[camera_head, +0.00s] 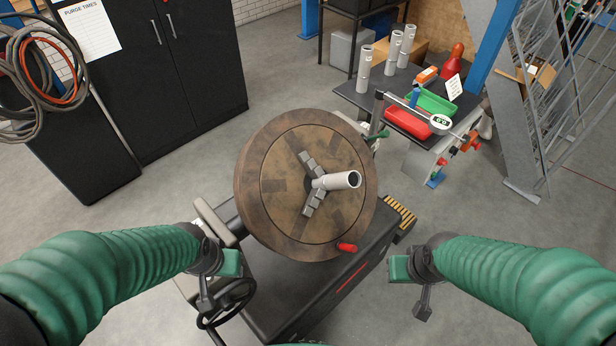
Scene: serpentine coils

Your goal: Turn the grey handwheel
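A dark, spoked handwheel (238,291) shows at the lower left of the machine, below the big round faceplate. It looks dark grey to black, and part of it is hidden behind my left gripper. My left gripper (218,278) is right above and beside the wheel in the picture; I cannot tell whether it touches it. My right gripper (411,285) hangs over the floor to the right of the machine, apart from it. Its fingers are too small and turned to tell whether they are open.
The brown faceplate (277,231) with a three-jaw chuck holds a grey tube (340,181). A red knob (347,247) sticks out at its lower edge. A workbench (364,98) with trays and tubes stands at the back right, and a black cabinet (204,53) at the back left. Floor around is open.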

